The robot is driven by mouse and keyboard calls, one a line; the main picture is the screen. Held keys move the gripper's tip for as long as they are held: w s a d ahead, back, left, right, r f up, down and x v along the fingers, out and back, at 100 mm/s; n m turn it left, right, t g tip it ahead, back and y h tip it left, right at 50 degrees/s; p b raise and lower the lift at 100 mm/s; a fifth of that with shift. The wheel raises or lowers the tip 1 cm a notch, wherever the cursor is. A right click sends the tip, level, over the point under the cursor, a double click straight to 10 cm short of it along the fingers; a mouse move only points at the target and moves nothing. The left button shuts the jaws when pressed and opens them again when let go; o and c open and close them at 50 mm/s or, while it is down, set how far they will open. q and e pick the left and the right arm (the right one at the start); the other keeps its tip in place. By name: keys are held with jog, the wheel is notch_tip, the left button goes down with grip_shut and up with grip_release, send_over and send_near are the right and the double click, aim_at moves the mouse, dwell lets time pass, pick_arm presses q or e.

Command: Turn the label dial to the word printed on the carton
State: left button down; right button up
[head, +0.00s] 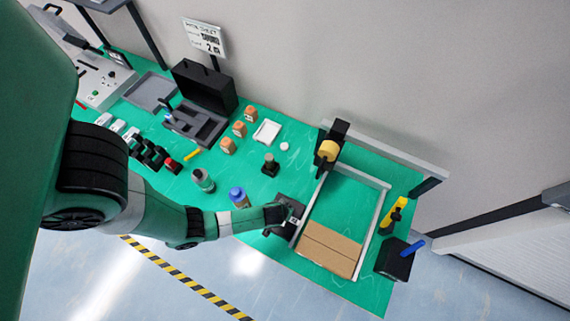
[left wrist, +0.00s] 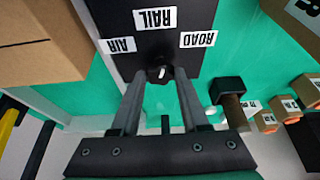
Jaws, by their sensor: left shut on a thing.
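The label dial is a dark box (head: 288,207) beside the left rail of the packing frame. In the left wrist view its face (left wrist: 163,50) carries three white labels, upside down: AIR (left wrist: 118,45), RAIL (left wrist: 155,18) and ROAD (left wrist: 198,39). A small knob (left wrist: 160,72) with a white mark sits below them; I cannot tell exactly which word it points to. My left gripper (head: 290,218) is shut on the knob, its fingertips (left wrist: 160,77) at either side of it. The brown carton (head: 330,250) lies in the frame; its printed word is not readable. My right gripper is not in view.
A blue-capped bottle (head: 238,197) and a green bottle (head: 203,181) stand left of the dial. A dark stamp (head: 270,165) and small wooden blocks (head: 228,146) stand behind. A yellow tool (head: 396,213) and a black box (head: 397,261) are at the right.

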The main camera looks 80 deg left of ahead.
pick_arm(q)
jog(key=shift+w+r+n+g+p, duration=0.15)
jog(key=shift+n+g+p, duration=0.35)
jog(key=shift+n, duration=0.5)
jog(key=shift+d+n+p, duration=0.1)
jog(key=shift+n+p, duration=0.25)
jog(key=shift+n, duration=0.25)
jog(key=shift+y, duration=0.3)
jog(key=shift+c, duration=2)
grip_release()
